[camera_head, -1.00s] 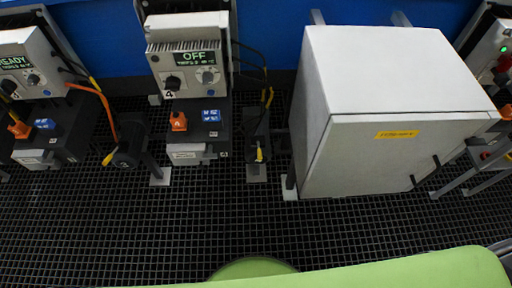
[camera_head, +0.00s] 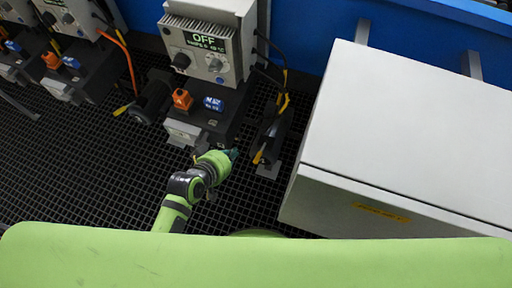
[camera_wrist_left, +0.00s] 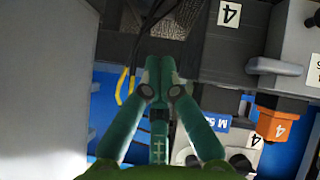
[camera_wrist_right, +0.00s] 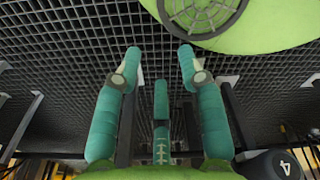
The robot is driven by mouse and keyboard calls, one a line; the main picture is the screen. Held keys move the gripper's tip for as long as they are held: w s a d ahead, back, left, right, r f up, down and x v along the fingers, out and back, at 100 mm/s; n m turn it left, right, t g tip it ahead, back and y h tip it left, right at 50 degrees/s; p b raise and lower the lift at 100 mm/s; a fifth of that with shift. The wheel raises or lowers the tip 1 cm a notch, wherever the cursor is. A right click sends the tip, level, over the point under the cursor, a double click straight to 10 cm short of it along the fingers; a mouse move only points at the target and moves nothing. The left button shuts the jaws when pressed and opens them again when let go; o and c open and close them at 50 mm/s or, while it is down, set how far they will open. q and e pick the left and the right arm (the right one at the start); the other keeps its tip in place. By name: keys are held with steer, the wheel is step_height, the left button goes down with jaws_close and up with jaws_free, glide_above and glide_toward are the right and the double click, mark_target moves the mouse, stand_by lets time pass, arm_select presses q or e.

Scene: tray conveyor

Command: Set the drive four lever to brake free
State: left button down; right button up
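The drive four unit (camera_head: 208,42) reads OFF in the head view. To its right is a dark motor with a yellow lever (camera_head: 259,155), which I take as the drive four lever; its setting is too small to read. My left gripper (camera_head: 233,154) is just left of the lever, below the drive box. In the left wrist view its fingers (camera_wrist_left: 160,68) are together, with nothing visible between them. Yellow strands (camera_wrist_left: 125,85) show left of them; I cannot tell whether they are lever or cable. My right gripper (camera_wrist_right: 160,54) is open and empty, above the grating.
A large white cabinet (camera_head: 405,130) stands close on the right. An orange plug (camera_head: 182,98) and a blue plate (camera_head: 213,103) sit on the drive four box. Other drives stand at left. In the right wrist view a dark motor end marked 4 (camera_wrist_right: 283,165) shows at lower right.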

mark_target(261, 152)
arm_select(q)
steer(key=w+d+f+b, duration=0.2)
steer(key=w+d+f, duration=0.2)
steer(key=f, duration=0.5)
steer(key=shift+w+d, duration=0.3)
steer(key=shift+d, duration=0.25)
arm_select(e)
steer(key=shift+s+a+f, duration=0.1)
steer(key=shift+a+f, duration=0.05)
steer(key=shift+f, duration=0.35)
steer(key=shift+s+a+f, duration=0.1)
steer(key=shift+a+f, duration=0.05)
steer(key=shift+f, duration=0.35)
arm_select(q)
steer(key=shift+s+a+f+t+b, duration=0.1)
steer(key=shift+s+f+t+b, duration=0.1)
steer(key=shift+f+t+b, duration=0.4)
arm_select(e)
steer(key=shift+a+f, duration=0.1)
steer(key=shift+f, duration=0.65)
arm_select(q)
steer(key=shift+s+r+b, duration=0.1)
steer(key=shift+b, duration=0.4)
arm_select(e)
steer(key=shift+f, duration=0.35)
